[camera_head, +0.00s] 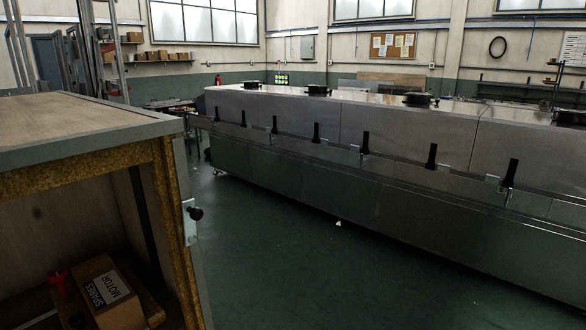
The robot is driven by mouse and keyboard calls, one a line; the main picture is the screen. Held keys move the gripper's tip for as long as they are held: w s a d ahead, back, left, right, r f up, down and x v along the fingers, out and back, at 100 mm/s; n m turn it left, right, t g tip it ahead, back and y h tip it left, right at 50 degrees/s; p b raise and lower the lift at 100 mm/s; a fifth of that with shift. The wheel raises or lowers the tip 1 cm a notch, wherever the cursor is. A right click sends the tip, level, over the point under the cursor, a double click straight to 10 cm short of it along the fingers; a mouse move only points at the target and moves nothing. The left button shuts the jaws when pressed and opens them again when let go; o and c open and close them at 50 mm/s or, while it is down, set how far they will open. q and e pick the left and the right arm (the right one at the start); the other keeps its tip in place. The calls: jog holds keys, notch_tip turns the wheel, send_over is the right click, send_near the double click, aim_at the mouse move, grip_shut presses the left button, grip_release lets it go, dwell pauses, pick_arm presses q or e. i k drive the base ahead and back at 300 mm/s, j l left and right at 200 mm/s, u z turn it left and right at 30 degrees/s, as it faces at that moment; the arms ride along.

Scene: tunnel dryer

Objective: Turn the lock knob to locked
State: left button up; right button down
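A small dark round knob (195,213) sticks out from a pale metal plate (189,224) on the right front edge of the open wooden cabinet at left. It looks like the lock knob, but its turned position cannot be made out. Neither of my grippers is in view, and nothing is touching the knob.
The cabinet (80,122) holds a cardboard box (104,291) labelled SPARES MOTOR and a red object (58,281). The long metal tunnel dryer (400,190) with several black handles runs across the right. Green floor (300,270) lies clear between them.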

aim_at(57, 276)
jog(key=u, duration=1.4)
